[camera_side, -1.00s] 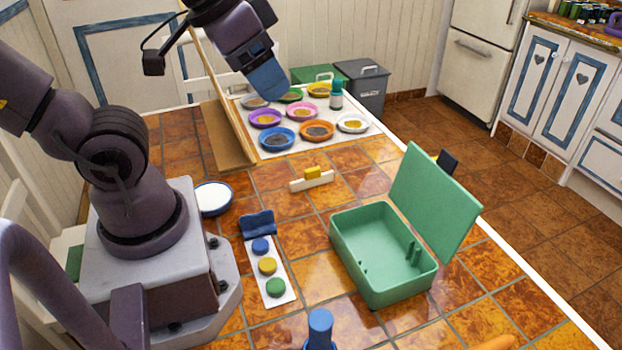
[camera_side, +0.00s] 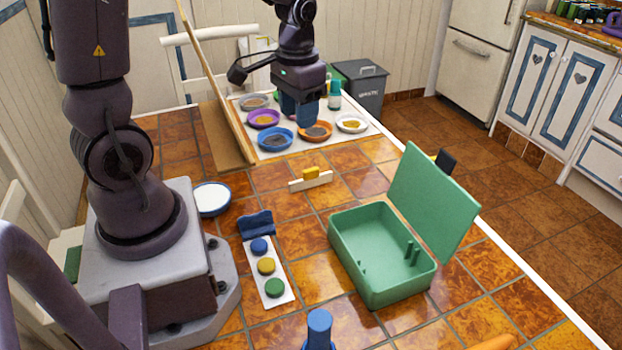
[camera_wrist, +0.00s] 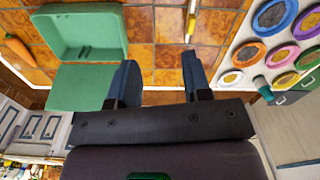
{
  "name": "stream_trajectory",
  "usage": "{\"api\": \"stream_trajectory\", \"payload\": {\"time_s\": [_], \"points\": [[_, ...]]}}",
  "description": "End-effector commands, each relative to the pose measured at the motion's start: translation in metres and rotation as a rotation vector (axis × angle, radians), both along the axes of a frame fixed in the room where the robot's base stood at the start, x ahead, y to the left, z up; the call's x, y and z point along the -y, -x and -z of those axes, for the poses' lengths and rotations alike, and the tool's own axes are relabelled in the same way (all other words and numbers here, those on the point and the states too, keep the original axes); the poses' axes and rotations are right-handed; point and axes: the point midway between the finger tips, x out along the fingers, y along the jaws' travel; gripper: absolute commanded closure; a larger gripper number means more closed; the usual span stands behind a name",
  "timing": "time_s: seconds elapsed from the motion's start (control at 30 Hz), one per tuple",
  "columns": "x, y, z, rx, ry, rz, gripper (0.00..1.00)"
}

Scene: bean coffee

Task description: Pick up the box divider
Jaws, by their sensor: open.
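The box divider, a cream strip with a yellow grip (camera_side: 311,178), lies on the tiled table between the bowls and the green box. It also shows at the top of the wrist view (camera_wrist: 190,22). My gripper (camera_side: 298,120) points down with its blue fingers in front of the bowls, above and behind the divider. In the wrist view my gripper (camera_wrist: 158,62) is open, with nothing between the fingers. The open green box (camera_side: 383,252) stands nearer the camera with its lid (camera_side: 434,202) leaning back; it also shows in the wrist view (camera_wrist: 80,32).
Colored bowls, including an orange one (camera_side: 316,132), sit on a white mat behind the divider. A wooden board (camera_side: 228,150) stands left of them. A strip with three colored buttons (camera_side: 266,267) and a white dish (camera_side: 212,199) lie near my base. Tiles around the divider are clear.

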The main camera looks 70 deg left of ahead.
Motion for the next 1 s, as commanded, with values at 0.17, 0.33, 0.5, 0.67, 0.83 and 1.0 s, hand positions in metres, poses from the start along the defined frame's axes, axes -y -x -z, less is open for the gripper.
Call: {"api": "stream_trajectory", "payload": {"time_s": [0.17,0.33,0.5,0.67,0.83,1.0], "points": [[-0.041,-0.021,0.061,-0.078,0.045,0.009,0.55],[-0.065,-0.040,0.100,-0.077,0.058,0.067,0.55],[-0.076,-0.063,0.102,-0.008,0.017,0.176,0.55],[-0.075,-0.062,0.127,-0.012,0.019,0.185,0.55],[-0.075,-0.062,0.158,-0.012,0.019,0.185,0.55],[-0.075,-0.062,0.174,-0.008,0.017,0.184,0.55]]}}
